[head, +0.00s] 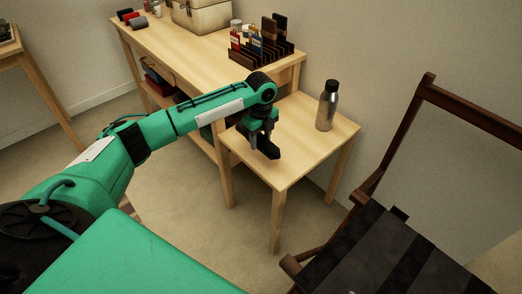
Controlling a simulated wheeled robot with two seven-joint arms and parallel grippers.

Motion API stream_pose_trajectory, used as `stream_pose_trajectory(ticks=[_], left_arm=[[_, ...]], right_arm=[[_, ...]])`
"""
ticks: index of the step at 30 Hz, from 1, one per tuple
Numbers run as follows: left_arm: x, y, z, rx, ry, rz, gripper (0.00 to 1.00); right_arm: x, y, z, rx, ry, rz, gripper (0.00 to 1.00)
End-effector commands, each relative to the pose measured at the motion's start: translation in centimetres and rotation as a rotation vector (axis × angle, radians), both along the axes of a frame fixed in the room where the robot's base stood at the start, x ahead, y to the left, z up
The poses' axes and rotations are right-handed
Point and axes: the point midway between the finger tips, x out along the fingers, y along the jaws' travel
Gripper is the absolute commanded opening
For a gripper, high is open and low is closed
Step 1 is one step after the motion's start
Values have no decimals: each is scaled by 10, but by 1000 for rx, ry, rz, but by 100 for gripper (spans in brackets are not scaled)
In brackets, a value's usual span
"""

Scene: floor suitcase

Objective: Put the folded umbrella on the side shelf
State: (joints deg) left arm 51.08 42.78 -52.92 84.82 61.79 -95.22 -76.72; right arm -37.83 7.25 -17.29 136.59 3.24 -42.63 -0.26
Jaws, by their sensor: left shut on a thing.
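The side shelf (302,162) is a small, square light-wood table in the middle of the head view. My left gripper (263,150) points down over its left part, with the arm coming in from the left. It is shut on a short dark thing, which I take to be the folded umbrella (267,149). The dark fingers hide much of it, and its outline is hard to separate from them. I cannot tell whether it touches the shelf top. My right gripper is not in view.
A metal bottle (326,106) with a black cap stands at the shelf's back right. A longer wooden table (190,48) behind carries a case (201,15) and a dark rack (262,54). A dark folding chair (375,245) stands at the right. The shelf's front is clear.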

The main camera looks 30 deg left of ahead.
Motion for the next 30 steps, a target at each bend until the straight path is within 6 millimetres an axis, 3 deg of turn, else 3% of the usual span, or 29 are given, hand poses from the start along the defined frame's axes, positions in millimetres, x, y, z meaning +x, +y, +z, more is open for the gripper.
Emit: stream_pose_trajectory(ticks=[12, 23, 24, 26, 30], left_arm=[[0, 0, -47, -1, -2, -1, 14], [0, 0, -49, -1, -2, 0, 14], [0, 0, -50, 0, -1, 0, 53], [0, 0, -50, 0, -1, 0, 65], [0, 0, -50, 0, -1, 0, 67]], right_arm=[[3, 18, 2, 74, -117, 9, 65], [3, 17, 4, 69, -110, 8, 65], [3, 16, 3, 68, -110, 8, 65], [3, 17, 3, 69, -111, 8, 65], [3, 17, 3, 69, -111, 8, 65]])
